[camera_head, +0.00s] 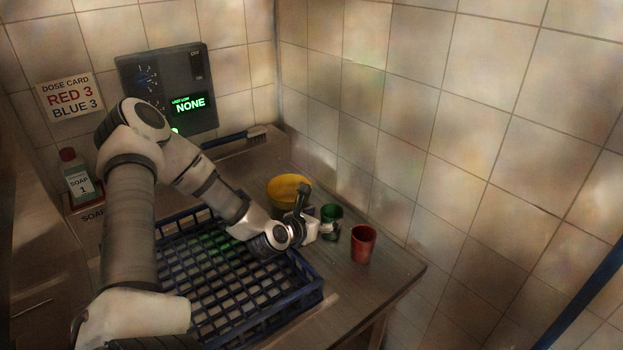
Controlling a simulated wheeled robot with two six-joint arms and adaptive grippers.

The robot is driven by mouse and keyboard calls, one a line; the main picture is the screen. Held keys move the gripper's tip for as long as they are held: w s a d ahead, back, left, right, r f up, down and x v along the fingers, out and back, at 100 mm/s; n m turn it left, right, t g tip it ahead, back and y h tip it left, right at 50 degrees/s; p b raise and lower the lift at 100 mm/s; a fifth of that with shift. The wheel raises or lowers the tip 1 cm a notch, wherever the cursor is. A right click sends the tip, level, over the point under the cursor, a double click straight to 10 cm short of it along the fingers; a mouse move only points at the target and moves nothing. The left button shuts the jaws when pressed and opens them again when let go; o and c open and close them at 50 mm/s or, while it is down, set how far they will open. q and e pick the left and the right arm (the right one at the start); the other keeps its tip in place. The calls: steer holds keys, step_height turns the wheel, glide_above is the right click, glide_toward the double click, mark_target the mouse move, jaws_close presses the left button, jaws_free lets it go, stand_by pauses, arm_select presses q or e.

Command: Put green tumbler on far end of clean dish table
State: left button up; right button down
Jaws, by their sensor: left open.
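The green tumbler (329,211) stands on the metal table (393,283), close to the tiled wall. My left gripper (331,228) is at the tumbler, reaching over the blue rack from the left. Its fingers are open and partly cover the tumbler's lower part. I cannot tell whether they touch it. My right gripper is not in view.
A red cup (363,244) stands just right of the green tumbler, and a yellow bowl (287,187) is behind the gripper. A blue rack (312,299) fills the table's left part. A brush (236,137) lies at the back. The table's right corner is bare.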

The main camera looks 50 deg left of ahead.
arm_select(q)
steer(key=p+v, duration=0.5)
steer(key=v, duration=0.2)
steer(key=shift+p, duration=0.3)
steer(key=shift+s, duration=0.1)
steer(key=shift+d, duration=0.1)
